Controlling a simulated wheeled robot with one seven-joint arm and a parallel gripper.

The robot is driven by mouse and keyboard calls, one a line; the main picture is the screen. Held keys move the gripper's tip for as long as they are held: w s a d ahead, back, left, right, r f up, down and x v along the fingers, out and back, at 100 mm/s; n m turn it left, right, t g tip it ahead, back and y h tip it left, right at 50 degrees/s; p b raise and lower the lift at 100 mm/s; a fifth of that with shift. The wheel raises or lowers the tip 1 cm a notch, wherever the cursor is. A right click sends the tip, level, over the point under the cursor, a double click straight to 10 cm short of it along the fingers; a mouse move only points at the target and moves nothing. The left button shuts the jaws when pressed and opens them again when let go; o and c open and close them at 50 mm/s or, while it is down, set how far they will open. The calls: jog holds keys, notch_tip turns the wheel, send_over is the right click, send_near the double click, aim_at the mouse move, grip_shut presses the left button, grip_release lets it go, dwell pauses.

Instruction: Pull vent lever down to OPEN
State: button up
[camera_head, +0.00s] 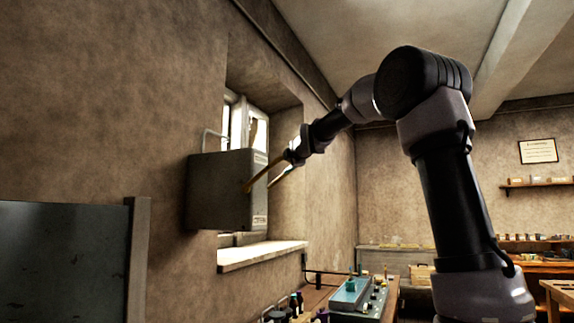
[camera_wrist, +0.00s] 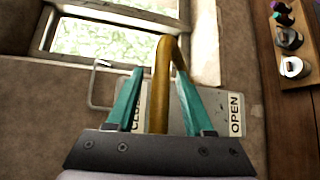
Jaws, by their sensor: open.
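The vent lever (camera_head: 258,176) is a brass-coloured rod sticking out from the face of a grey wall box (camera_head: 214,190). In the wrist view the lever (camera_wrist: 160,100) is thick and bent at its far end, and lies between the CLOSED and OPEN labels. The OPEN label (camera_wrist: 236,114) is at the right of the plate there; the CLOSED label (camera_wrist: 138,112) is partly hidden. My gripper (camera_wrist: 160,74) is open, with one teal finger on each side of the lever. I cannot tell whether either finger touches it. In the head view my gripper (camera_head: 279,173) is at the lever.
A window (camera_head: 233,125) and its sill (camera_head: 262,255) are behind and below the box. A bent metal bar (camera_wrist: 96,84) stands out beside the box. Bottles (camera_head: 297,302) and a bench with equipment (camera_head: 360,295) are below. A dark panel (camera_head: 62,262) is at left.

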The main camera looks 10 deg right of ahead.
grip_shut()
dwell(1.3)
